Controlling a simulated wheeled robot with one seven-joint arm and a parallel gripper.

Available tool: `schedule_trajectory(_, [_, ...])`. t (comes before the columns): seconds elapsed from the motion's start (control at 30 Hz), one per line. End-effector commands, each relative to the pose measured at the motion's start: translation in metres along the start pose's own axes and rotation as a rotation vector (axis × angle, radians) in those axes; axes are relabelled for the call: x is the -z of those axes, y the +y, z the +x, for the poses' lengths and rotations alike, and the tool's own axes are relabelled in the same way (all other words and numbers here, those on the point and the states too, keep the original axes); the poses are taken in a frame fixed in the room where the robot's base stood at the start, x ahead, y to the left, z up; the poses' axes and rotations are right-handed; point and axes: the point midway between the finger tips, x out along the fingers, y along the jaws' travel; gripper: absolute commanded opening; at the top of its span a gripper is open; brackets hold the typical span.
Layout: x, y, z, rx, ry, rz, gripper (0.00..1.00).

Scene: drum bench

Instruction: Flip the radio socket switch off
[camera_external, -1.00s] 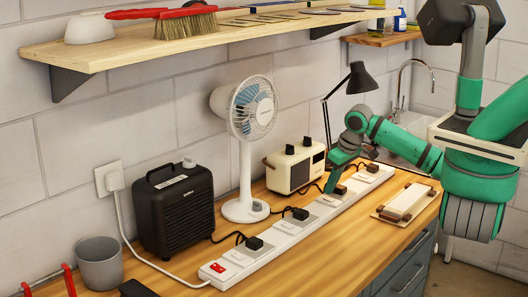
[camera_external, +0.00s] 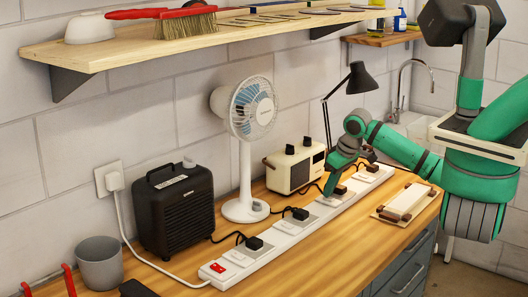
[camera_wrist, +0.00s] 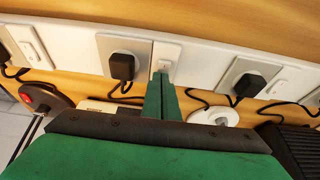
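The long white power strip (camera_external: 268,259) lies on the bench, with several plugs and white switches. The cream radio (camera_external: 296,168) stands behind it. The black plug beside the radio (camera_external: 340,190) sits in a grey socket plate; this plug also shows in the wrist view (camera_wrist: 122,67). A white rocker switch (camera_wrist: 168,52) is just right of that plug in the wrist view. My gripper (camera_wrist: 161,78) is shut and empty, its green fingertips together at the near edge of this switch. I cannot tell whether they touch it. The fingers partly cover the switch, and its position is unclear.
The white fan (camera_external: 244,180) and black heater (camera_external: 176,213) stand behind the strip, left of the radio. A desk lamp (camera_external: 358,80) is behind my arm. A cream block on a wooden stand (camera_external: 404,202) lies right of the strip.

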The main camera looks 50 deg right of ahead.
Motion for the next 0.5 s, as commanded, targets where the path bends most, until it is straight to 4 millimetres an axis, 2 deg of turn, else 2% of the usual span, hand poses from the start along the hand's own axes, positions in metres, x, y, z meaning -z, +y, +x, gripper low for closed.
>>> schedule_trajectory(0.03, [-0.004,-0.002,0.007,0.005,-0.013,0.000,0.00])
schedule_trajectory(0.5, [-0.022,-0.003,0.004,0.010,-0.020,0.002,0.00])
